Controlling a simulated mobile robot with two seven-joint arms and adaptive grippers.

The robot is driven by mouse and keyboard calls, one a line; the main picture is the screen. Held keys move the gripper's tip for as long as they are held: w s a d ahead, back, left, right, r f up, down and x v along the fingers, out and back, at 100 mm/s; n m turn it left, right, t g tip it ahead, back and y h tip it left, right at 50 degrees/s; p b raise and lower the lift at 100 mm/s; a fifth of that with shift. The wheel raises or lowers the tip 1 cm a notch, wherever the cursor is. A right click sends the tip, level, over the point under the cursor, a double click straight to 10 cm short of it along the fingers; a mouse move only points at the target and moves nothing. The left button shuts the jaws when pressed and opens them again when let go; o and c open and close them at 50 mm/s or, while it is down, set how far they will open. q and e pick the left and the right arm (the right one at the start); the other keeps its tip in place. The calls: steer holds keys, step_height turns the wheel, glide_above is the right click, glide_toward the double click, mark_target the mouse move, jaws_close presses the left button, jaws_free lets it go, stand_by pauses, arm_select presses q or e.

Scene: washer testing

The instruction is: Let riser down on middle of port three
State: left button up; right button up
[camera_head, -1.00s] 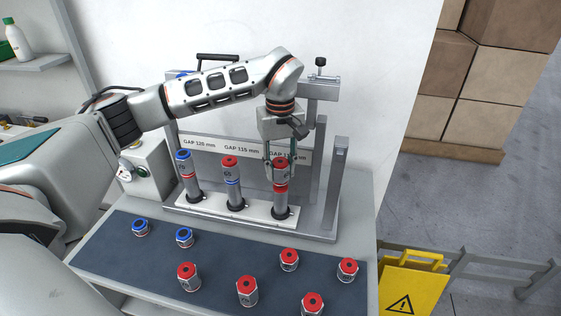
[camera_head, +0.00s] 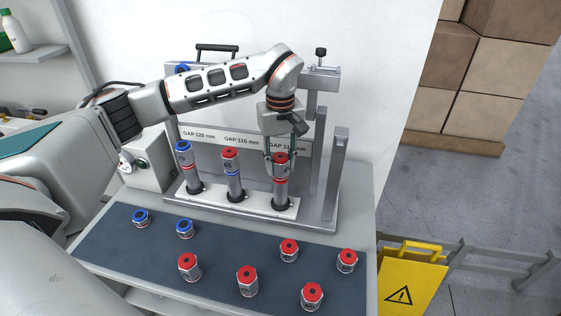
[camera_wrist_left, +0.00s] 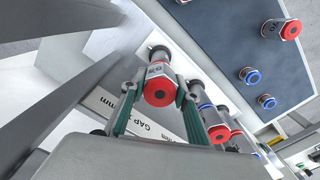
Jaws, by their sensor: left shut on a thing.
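The held riser is a grey cylinder with a red top (camera_head: 281,158), over port three at the right end of the white base strip. It also shows in the wrist view (camera_wrist_left: 159,92), with a number on its side. My left gripper (camera_head: 281,164) is shut on it, one finger on each side. The riser looks upright, in line with a grey cylinder with a red band (camera_head: 281,190) below it at port three. I cannot tell whether the two touch. The sign behind is partly hidden by the gripper. My right gripper is not in view.
The middle port holds a red-topped stack (camera_head: 230,165) and the left port a blue-topped stack (camera_head: 183,155). A grey upright (camera_head: 336,165) stands close right of port three. Several loose red and blue-topped risers lie on the dark mat (camera_head: 215,249) in front.

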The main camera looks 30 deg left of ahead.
arm_select(q)
steer(key=shift+f, duration=0.3)
steer(key=o, duration=1.4)
step_height(320, 180, up, 12)
